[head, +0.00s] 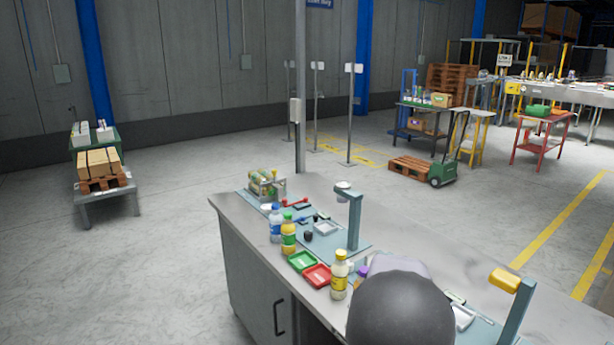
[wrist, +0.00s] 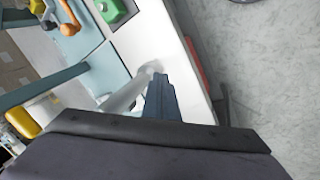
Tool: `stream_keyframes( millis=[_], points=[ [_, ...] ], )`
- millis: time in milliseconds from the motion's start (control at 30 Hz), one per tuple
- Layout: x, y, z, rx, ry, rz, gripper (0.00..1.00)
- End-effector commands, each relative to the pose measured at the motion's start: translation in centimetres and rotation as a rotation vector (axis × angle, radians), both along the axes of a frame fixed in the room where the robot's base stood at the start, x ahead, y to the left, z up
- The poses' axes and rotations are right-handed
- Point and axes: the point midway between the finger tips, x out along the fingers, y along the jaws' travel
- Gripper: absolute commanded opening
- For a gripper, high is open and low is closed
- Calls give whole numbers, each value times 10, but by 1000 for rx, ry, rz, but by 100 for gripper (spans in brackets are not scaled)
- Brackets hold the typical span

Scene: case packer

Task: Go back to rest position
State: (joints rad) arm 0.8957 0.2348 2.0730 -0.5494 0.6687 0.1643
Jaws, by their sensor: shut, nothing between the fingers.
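My gripper (wrist: 160,82) shows in the wrist view as dark fingers, closed together with nothing between them. It points over a white surface near the workbench edge, with grey floor beyond. In the head view a dark rounded part, likely my own arm, covers the front of the workbench (head: 240,232), and the fingers cannot be made out there.
Bottles stand on the bench: blue-capped (head: 276,222), green-capped (head: 289,238) and yellow (head: 340,278). A green tray (head: 302,261) and a red tray (head: 318,275) lie beside them.

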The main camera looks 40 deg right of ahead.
Motion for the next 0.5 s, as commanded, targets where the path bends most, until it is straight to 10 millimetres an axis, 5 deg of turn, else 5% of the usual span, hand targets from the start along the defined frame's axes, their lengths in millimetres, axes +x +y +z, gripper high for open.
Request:
stream_keyframes(
  millis=[100,200,400,500],
  points=[
    [42,71,-10,69,-21,131,0],
    [63,135,-18,136,-30,238,0],
    [70,248,-31,258,-25,423,0],
    [63,286,-36,303,-17,490,0]
  ],
)
